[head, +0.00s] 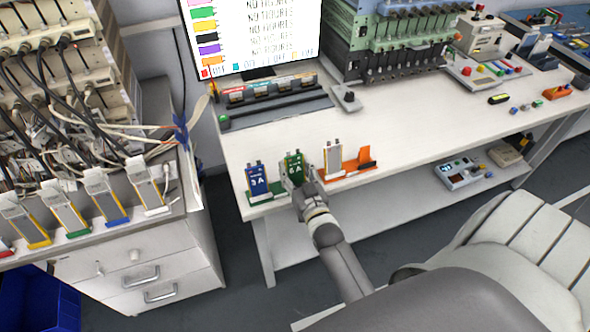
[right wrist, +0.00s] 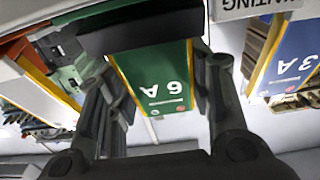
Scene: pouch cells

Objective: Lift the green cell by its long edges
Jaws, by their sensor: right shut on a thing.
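The green cell (head: 293,168), marked 6 A, stands upright near the front edge of the white bench. My right gripper (head: 297,184) is at it, and its arm comes up from the lower right. In the right wrist view the green cell (right wrist: 160,80) has yellow long edges and sits between the two fingers of my right gripper (right wrist: 160,95), one at each long side. The gripper is shut on it. Whether the cell's lower end is clear of its holder is hidden. My left gripper is not in view.
A blue cell (head: 257,180) marked 3 A stands close on the left in a green holder. A grey cell (head: 332,158) stands on the right at an orange holder (head: 362,163). More cells (head: 103,195) stand on the left cabinet. The bench middle (head: 420,120) is clear.

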